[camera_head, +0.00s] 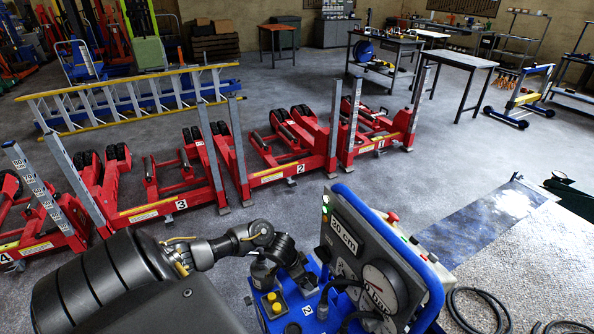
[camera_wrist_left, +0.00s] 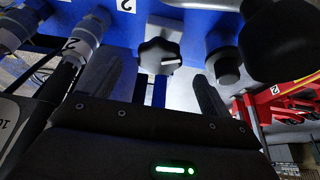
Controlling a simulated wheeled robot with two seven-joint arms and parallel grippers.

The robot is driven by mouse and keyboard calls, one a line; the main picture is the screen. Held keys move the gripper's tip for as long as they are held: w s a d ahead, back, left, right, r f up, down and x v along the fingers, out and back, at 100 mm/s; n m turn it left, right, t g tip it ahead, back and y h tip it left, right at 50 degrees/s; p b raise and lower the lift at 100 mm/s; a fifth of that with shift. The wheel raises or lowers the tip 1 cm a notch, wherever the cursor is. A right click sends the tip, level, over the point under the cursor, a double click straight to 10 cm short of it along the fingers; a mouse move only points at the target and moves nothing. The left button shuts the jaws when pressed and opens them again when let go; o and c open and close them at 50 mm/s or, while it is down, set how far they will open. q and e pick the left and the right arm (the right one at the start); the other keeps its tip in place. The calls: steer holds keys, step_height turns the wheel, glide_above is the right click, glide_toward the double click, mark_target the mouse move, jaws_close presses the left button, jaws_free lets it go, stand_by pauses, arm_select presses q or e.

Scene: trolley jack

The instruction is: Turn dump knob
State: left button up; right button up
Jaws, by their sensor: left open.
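A black fluted knob (camera_wrist_left: 158,57) with a white pointer line is on the blue control unit in the left wrist view. I read no label naming it as the dump knob. My left gripper (camera_wrist_left: 152,78) is open, one finger on each side of this knob, apparently not closed on it. In the head view my left gripper (camera_head: 277,262) is at the left side of the blue control unit (camera_head: 428,268), and the knob is hidden there. My right gripper is not in view.
A smooth black knob (camera_wrist_left: 225,66) and a large black ball (camera_wrist_left: 275,42) are close to the right finger. Hose fittings (camera_wrist_left: 82,38) are on the left. Red trolley jacks (camera_head: 290,165) stand behind.

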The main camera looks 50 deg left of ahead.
arm_select(q)
steer(key=v, duration=0.6)
steer(key=shift+r+p, duration=0.3)
steer(key=shift+p, duration=0.1)
steer(key=shift+s, duration=0.15)
